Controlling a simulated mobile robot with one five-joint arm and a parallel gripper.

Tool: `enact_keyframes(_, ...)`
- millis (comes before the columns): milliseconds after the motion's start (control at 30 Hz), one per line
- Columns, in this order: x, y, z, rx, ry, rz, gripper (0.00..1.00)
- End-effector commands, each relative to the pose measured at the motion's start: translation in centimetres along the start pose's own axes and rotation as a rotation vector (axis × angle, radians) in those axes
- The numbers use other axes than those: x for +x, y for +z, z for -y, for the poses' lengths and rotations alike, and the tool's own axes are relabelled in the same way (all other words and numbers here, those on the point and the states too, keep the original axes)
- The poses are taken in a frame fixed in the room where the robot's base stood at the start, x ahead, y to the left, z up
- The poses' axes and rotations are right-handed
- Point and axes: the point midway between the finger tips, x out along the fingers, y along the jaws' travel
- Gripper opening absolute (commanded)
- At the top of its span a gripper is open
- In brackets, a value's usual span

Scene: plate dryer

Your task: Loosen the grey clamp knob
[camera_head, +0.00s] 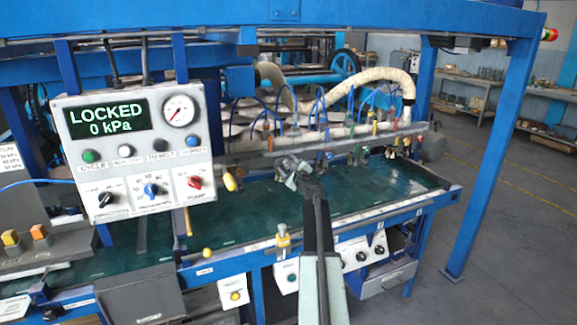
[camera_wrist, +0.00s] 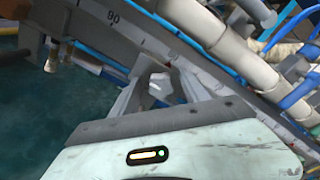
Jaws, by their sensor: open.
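My gripper (camera_head: 305,182) reaches over the green bed to the grey clamp at the rail. In the wrist view my gripper (camera_wrist: 157,88) is open, with one finger on each side of a light grey, lobed knob (camera_wrist: 159,84). The knob sits between the fingers, close to them; I cannot tell whether they touch it. In the head view the grey clamp (camera_head: 288,166) shows just beyond and left of my gripper, and its knob is partly hidden or too small to make out.
A scale rail (camera_wrist: 110,18) runs diagonally behind the knob, with pale pipes (camera_wrist: 228,45) and blue hoses beside it. A control panel (camera_head: 135,150) at left reads LOCKED, 0 kPa. The green bed (camera_head: 350,195) is mostly clear. A blue post (camera_head: 490,160) stands at right.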

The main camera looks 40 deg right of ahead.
Motion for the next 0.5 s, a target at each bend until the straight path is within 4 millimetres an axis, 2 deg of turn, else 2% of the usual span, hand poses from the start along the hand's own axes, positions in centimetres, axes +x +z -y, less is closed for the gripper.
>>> enact_keyframes(167,-0.05,-0.03,0.03,0.0,-0.001,-0.001,0.53)
enact_keyframes(367,-0.08,-0.05,0.05,0.0,-0.001,-0.001,0.01)
enact_keyframes(500,-0.22,-0.39,0.38,-0.002,-0.004,-0.004,0.0)
